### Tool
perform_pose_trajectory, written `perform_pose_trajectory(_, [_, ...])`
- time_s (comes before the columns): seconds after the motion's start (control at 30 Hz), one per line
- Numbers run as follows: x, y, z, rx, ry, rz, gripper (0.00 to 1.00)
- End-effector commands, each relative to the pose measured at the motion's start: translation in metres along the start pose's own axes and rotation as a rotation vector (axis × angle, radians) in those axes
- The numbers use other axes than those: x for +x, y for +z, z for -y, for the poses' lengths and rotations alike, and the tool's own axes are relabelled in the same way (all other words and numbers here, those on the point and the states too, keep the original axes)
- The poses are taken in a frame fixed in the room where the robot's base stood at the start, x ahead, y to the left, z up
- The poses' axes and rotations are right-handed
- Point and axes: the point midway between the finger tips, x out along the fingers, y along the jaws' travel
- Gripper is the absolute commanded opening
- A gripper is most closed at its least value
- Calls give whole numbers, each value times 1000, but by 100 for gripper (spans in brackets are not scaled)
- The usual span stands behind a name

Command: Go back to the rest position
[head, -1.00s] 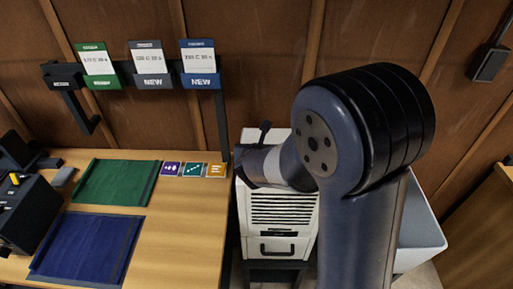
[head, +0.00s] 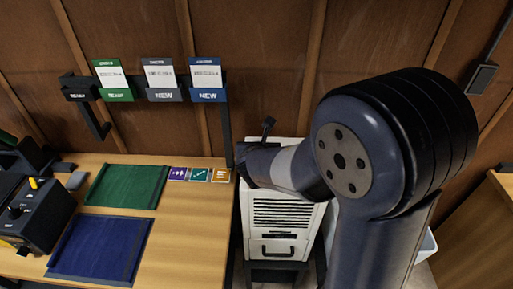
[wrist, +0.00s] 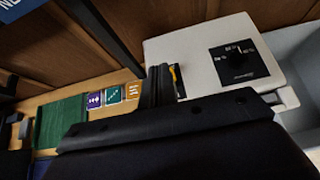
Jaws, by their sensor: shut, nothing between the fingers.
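My gripper (head: 268,127) shows at the end of my arm in the head view, small and dark, above the back of the white cabinet (head: 283,222). In the wrist view my gripper's dark fingers (wrist: 158,84) stand close together, with nothing seen between them. They overlap the left part of the white cabinet's top (wrist: 190,52), which has a black dial panel (wrist: 238,63). I cannot tell the exact gap between fingers and cabinet. My large arm joint fills the right of the head view and hides what is behind it.
A wooden table (head: 190,235) at left bears a green mat (head: 127,186), a blue mat (head: 102,248), several small coloured cards (head: 200,175) and a black device (head: 38,210). A dark rack (head: 140,92) with three label cards stands behind it. A wooden surface (head: 480,240) is at right.

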Motion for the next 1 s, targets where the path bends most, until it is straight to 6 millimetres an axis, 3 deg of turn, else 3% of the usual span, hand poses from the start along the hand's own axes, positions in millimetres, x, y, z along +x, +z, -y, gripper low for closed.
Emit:
perform_pose_trajectory(0.7, [-6, 4, 5, -1, 2, -1, 0])
perform_pose_trajectory(1.0, [10, -9, -8, -3, 2, -4, 0])
